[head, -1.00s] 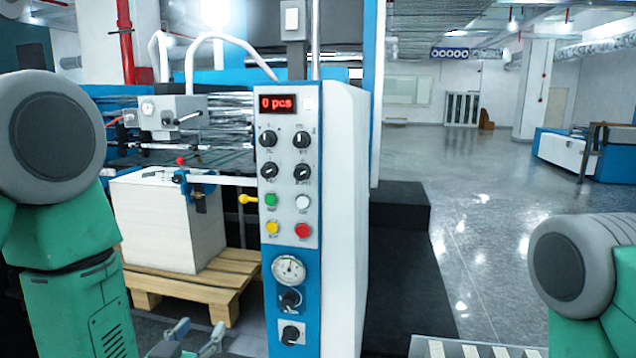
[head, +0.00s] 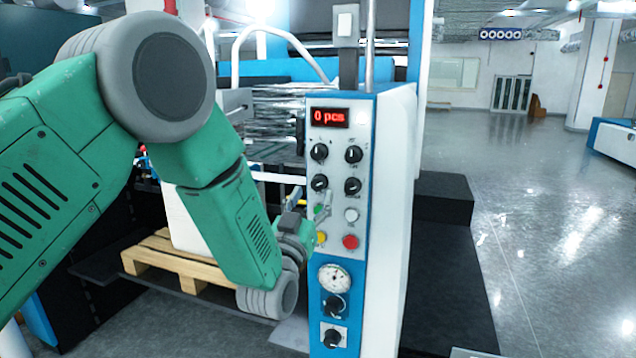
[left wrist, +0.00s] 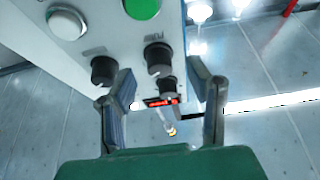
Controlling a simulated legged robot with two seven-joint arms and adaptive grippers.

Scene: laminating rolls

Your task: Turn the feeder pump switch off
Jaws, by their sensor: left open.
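The control panel (head: 338,175) stands upright with a red "0 pcs" display (head: 330,118). Below it are two rows of black knobs, an upper left knob (head: 319,152), upper right knob (head: 354,155), lower left knob (head: 319,184) and lower right knob (head: 352,187). Their labels are too small to read, so I cannot tell which is the feeder pump switch. My left gripper (head: 318,218) is open in front of the buttons, just below the lower left knob, partly covering the green button. In the left wrist view two knobs (left wrist: 104,70) (left wrist: 158,58) lie beyond the open, empty fingers.
A white button (head: 351,215), a red button (head: 350,242) and a partly hidden yellow button (head: 321,238) sit close to the gripper. A wooden pallet (head: 190,262) stands left; open floor (head: 530,250) is right.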

